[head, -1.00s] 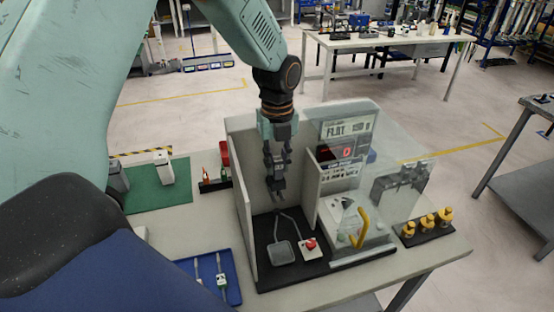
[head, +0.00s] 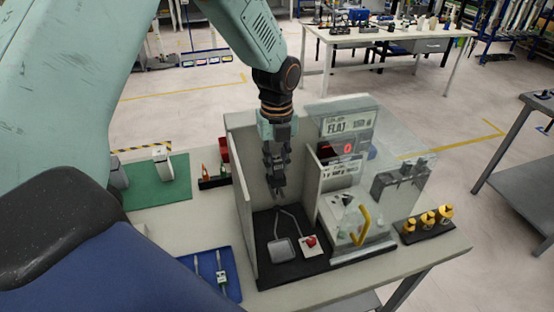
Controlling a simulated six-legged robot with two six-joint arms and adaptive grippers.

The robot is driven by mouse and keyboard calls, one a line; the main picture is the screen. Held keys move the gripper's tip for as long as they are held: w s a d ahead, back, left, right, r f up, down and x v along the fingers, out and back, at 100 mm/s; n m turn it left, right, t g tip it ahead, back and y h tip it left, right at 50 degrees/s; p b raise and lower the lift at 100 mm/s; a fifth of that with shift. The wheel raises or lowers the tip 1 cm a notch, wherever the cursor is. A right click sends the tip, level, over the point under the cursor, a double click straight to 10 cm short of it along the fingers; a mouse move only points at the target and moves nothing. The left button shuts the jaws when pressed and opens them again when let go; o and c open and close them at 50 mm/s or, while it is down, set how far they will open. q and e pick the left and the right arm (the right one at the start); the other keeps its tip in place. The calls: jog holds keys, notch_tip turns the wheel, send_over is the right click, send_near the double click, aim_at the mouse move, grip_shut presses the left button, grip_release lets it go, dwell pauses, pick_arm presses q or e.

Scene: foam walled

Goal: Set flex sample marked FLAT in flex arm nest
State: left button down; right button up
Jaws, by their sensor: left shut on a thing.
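My left gripper (head: 276,190) points down inside a walled test stand (head: 243,210). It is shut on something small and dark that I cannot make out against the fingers. Just below the fingertips, thin pale rods (head: 293,220) run down toward a grey square pad (head: 281,250) on the stand's black base. I cannot tell which part is the flex arm nest. A sign (head: 347,122) on the stand reads FLAT, with a red display (head: 345,149) under it. No FLAT mark on a sample is readable. The right gripper is not in view.
The stand's side walls close around the gripper. A red button (head: 310,241) sits right of the pad. A clear cover (head: 400,150) and yellow handle (head: 362,225) stand further right. A blue tray (head: 233,258) holds thin pieces. Yellow weights (head: 428,218) stand at the right edge.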

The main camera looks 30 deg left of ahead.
pick_arm(q)
jog(key=shift+s+d+f, duration=0.15)
jog(key=shift+d+f, duration=0.05)
jog(key=shift+f, duration=0.25)
jog(key=shift+a+f+b, duration=0.15)
jog(key=shift+f+b, duration=0.1)
jog(key=shift+b, duration=0.05)
jog(key=c, duration=1.7)
grip_release()
jog(key=o, duration=0.5)
jog(key=shift+r, duration=0.1)
jog(key=shift+o, duration=0.5)
notch_tip(320, 180, up, 12)
jog(key=shift+f, duration=0.1)
